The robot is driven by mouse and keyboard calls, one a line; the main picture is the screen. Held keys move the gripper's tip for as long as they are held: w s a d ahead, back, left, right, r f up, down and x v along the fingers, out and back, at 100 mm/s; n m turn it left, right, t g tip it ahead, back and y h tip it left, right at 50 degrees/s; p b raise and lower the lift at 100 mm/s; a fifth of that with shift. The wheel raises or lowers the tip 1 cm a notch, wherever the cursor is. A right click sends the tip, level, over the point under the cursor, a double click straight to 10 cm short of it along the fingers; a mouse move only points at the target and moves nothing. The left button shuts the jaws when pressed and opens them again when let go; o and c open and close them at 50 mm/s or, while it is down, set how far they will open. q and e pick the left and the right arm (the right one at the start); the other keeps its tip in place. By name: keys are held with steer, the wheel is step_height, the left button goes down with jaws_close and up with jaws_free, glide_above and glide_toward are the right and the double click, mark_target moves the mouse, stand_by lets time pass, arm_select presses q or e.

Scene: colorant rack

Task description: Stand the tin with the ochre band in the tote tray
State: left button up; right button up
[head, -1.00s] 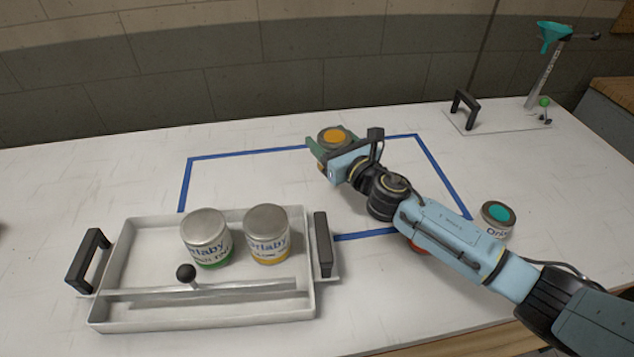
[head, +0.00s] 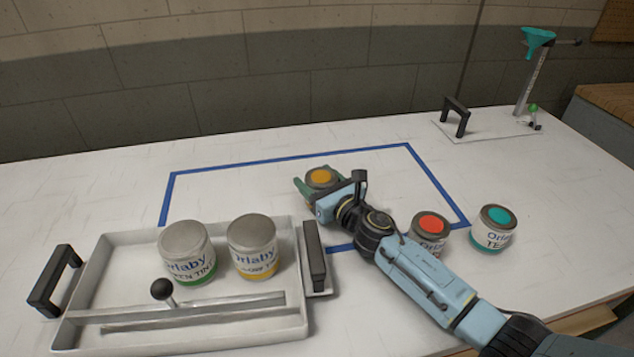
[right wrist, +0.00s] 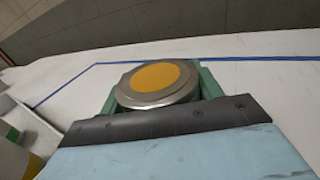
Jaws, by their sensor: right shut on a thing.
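The tin with an ochre lid disc (head: 321,177) is between the green fingers of my right gripper (head: 318,186), which is shut on it. It is upright, inside the blue tape outline; its band is hidden by the gripper. Its lid and ochre disc fill the middle of the right wrist view (right wrist: 155,82). I cannot tell whether its base touches the table. The tote tray (head: 95,290) stands at left front, left of the gripper. It holds a green-banded tin (head: 187,252) and a yellow-banded tin (head: 252,247), both upright. My left gripper is not in view.
A red-lidded tin (head: 430,228) stands partly behind my right arm, and a teal-lidded tin (head: 494,229) stands to its right. The tray has black end handles (head: 315,255) and a knobbed bar (head: 163,290). A stand with a teal funnel (head: 538,38) is at back right.

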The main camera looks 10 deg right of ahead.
steer(key=shift+f, duration=0.1)
steer(key=o, duration=0.6)
steer(key=shift+f, duration=0.1)
steer(key=o, duration=0.5)
steer(key=shift+r, duration=0.2)
